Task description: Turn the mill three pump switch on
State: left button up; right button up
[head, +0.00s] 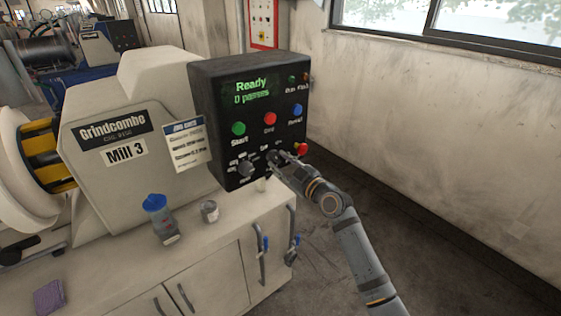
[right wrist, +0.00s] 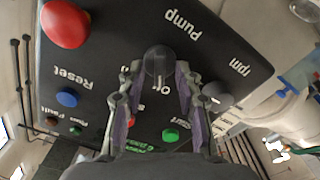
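The black control box (head: 205,95) of Mill 3 has a green "Ready, 0 passes" display (head: 250,92). The pump switch (right wrist: 158,62) is a round black knob, labelled "Pump" with "Off" beside it, in the right wrist view. My right gripper (right wrist: 158,72) is at the panel with its fingers on either side of this knob. The fingers look apart, with gaps to the knob. In the head view the right gripper (head: 274,158) largely hides the switch. I cannot tell the knob's exact setting. My left gripper is not in view.
A red knob (right wrist: 65,22), blue Reset button (right wrist: 66,98), green Start button (right wrist: 170,135) and rpm knob (right wrist: 217,95) are close by.

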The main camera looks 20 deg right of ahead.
jog(key=shift+w, duration=0.25)
jog(key=shift+c, duration=0.4)
grip_shut()
jog(key=m, duration=0.5)
jog(key=shift+m, duration=0.4)
jog(key=m, duration=0.6)
jog(key=shift+f+p, duration=0.1)
jog(key=shift+p, duration=0.3)
jog(key=shift+o, duration=0.4)
grip_release()
